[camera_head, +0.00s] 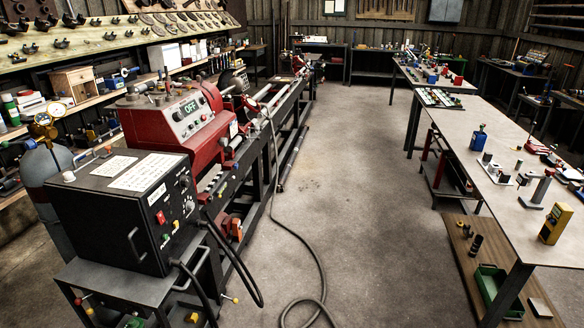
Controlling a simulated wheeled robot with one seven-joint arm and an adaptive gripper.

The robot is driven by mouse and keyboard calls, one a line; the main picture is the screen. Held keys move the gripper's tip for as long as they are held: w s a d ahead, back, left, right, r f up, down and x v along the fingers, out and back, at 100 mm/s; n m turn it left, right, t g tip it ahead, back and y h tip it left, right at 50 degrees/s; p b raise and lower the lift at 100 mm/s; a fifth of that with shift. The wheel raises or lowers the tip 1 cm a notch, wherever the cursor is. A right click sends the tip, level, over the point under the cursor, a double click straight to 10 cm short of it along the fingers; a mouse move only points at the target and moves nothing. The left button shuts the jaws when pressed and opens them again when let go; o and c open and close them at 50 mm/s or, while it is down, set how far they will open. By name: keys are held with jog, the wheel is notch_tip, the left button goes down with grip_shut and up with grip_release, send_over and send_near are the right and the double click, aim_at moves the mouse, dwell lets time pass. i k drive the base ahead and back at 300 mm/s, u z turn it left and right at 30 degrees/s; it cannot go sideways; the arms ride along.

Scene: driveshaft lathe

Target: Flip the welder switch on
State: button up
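The welder (110,215) is a black box with a handle on its front, in the lower left of the head view. It sits on a dark metal cart (130,285). Its front panel faces right and carries a small red switch (161,217), with a dial (188,207) to the right of it. The switch is too small to tell which way it is set. White label sheets lie on the welder's top. My gripper is not in view.
A red lathe (185,125) with a display reading OFF stands behind the welder. Black cables (235,262) run from the welder onto the floor. A gas cylinder (45,160) stands at the left. The middle floor is mostly clear; a long table (500,160) with tools stands right.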

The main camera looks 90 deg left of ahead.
aim_at(161, 219)
jog(key=u, duration=3.7)
